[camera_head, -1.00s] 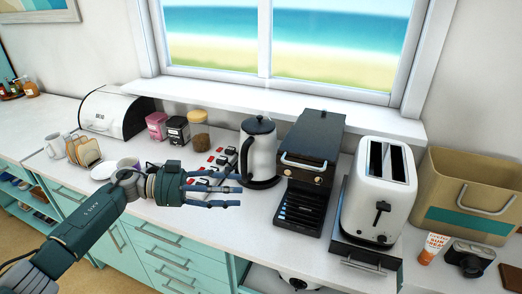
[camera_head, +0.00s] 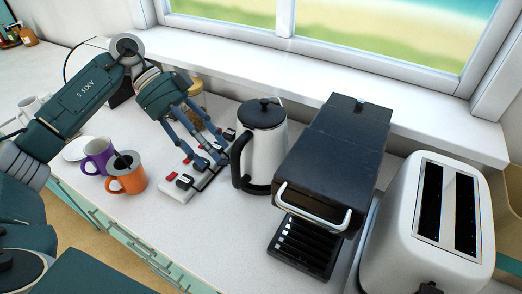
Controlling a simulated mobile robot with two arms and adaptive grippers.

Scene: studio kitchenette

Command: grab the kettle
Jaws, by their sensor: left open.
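The kettle (camera_head: 266,150) is white with a black lid, base and handle. It stands upright on the white counter, in the middle of the head view. Its black handle (camera_head: 237,160) faces left, toward my left gripper. My left gripper (camera_head: 218,150) is open and empty, pointing down and right. Its fingertips are just left of the handle, in front of or above the power strip; I see no clear contact with the kettle. My right gripper is not in view.
A power strip (camera_head: 174,193) with red switches lies left of the kettle. An orange mug (camera_head: 128,183) and a purple mug (camera_head: 98,154) stand further left. A black coffee machine (camera_head: 330,150) is close on the kettle's right, then a white toaster (camera_head: 400,215). The window sill (camera_head: 330,75) runs behind.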

